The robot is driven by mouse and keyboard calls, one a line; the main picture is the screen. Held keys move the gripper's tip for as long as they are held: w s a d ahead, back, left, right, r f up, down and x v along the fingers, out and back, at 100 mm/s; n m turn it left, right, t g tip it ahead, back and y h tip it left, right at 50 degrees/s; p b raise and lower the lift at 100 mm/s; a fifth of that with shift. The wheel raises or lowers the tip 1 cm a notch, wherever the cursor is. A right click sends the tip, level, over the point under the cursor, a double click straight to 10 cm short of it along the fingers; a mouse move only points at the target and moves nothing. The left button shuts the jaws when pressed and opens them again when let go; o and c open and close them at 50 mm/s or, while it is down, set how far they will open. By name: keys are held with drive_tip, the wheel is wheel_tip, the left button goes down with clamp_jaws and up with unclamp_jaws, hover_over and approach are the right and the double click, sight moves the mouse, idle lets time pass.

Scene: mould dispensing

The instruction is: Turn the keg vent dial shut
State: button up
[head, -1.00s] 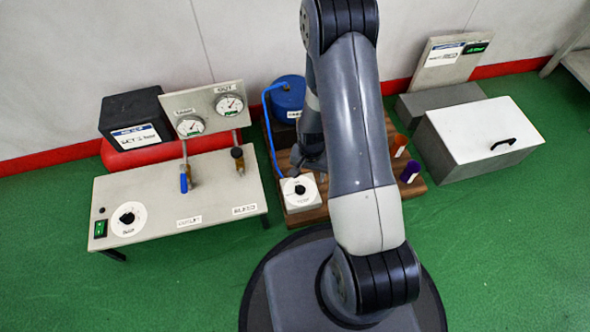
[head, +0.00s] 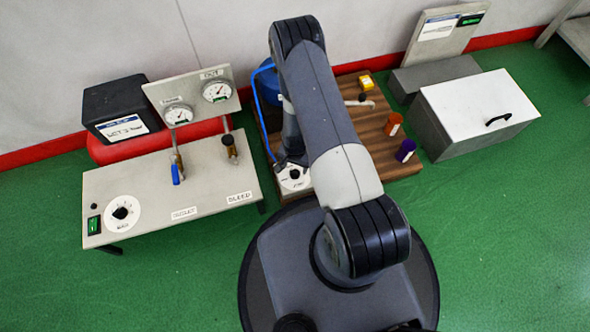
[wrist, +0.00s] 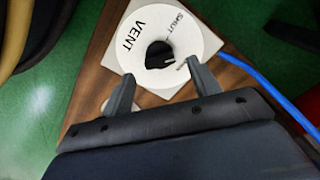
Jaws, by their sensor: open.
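The vent dial (wrist: 196,38) is a white disc with a black knob (wrist: 158,54) at its centre and the words VENT and SHUT on its face. A pale mark on the knob points right and slightly down in the wrist view, away from both words. The dial's white box also shows in the head view (head: 296,186), in front of the blue keg (head: 270,88). My gripper (wrist: 160,70) is open and empty. Its fingertips lie on either side of the knob's near edge in the picture; contact cannot be told. My arm partly hides the keg.
The dial box stands on a wooden board (head: 367,138) that also bears an orange and a purple cup. A blue hose (wrist: 262,82) runs beside the dial. A gauge bench (head: 150,190) stands at left, a white-lidded box (head: 480,100) at right.

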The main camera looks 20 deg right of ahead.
sight(295, 173)
drive_tip(key=shift+f+b, duration=0.3)
drive_tip(key=shift+f, duration=1.15)
drive_tip(key=shift+c, duration=0.2)
drive_tip(key=c, duration=0.9)
